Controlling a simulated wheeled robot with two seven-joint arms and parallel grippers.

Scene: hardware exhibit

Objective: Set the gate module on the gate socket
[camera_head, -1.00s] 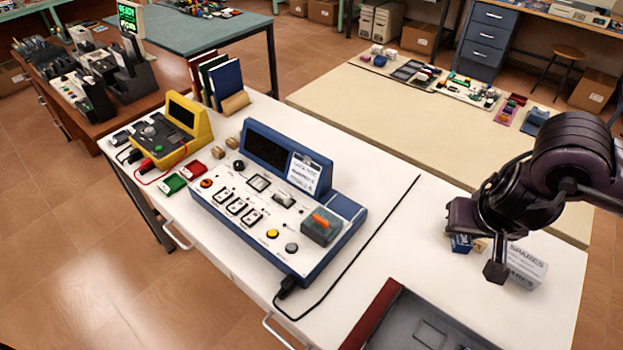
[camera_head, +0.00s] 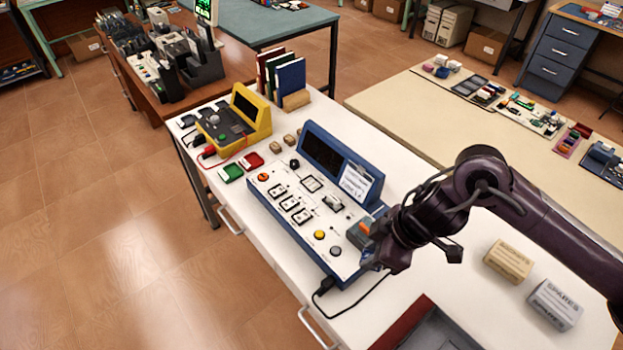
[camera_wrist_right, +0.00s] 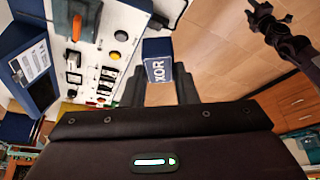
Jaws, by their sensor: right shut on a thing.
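The gate module, a small blue block marked XOR (camera_wrist_right: 157,70), is between the fingers of my right gripper (camera_wrist_right: 160,92) in the wrist view. In the head view my right gripper (camera_head: 374,258) is at the right end of the blue and white console (camera_head: 268,207), by a grey block with an orange lever (camera_head: 359,234). The module is mostly hidden there. I cannot clearly pick out the gate socket on the console panel. A dark jointed part, likely my left gripper (camera_wrist_right: 281,30), shows at the wrist view's upper right, over the floor.
Two spares boxes, one tan (camera_head: 508,261) and one white (camera_head: 555,303), stand on the white table to the right. A red-edged grey tray (camera_head: 437,330) is at the front. A yellow instrument (camera_head: 252,110) stands left of the console. A black cable lies by the console's right end.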

